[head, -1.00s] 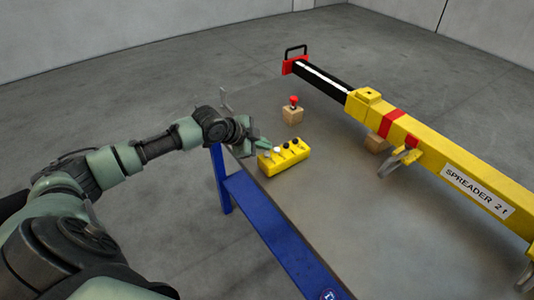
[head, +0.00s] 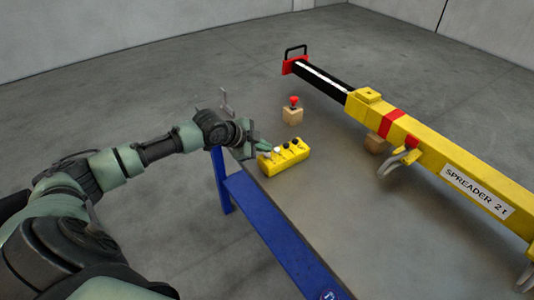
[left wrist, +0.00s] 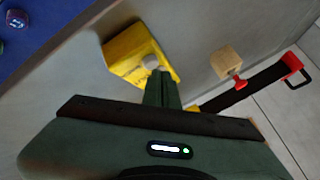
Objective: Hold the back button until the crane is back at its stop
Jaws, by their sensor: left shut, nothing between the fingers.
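The yellow control box (head: 286,164) sits near the left edge of the table, with a row of pale and black buttons on top. My left gripper (head: 265,147) is shut and empty, its fingertips at the box's near-left end. In the left wrist view the fingertips (left wrist: 161,74) are right by a pale button (left wrist: 151,62) on the box (left wrist: 128,56). I cannot tell whether they touch or press it. The yellow beam (head: 430,150) marked SPREADER lies across the right, with a black inner arm (head: 325,77) and red end. My right gripper is not in view.
A grey hook (head: 394,163) is at the beam's near side. The table has a blue frame (head: 265,215). The grey tabletop (head: 330,215) in front is clear.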

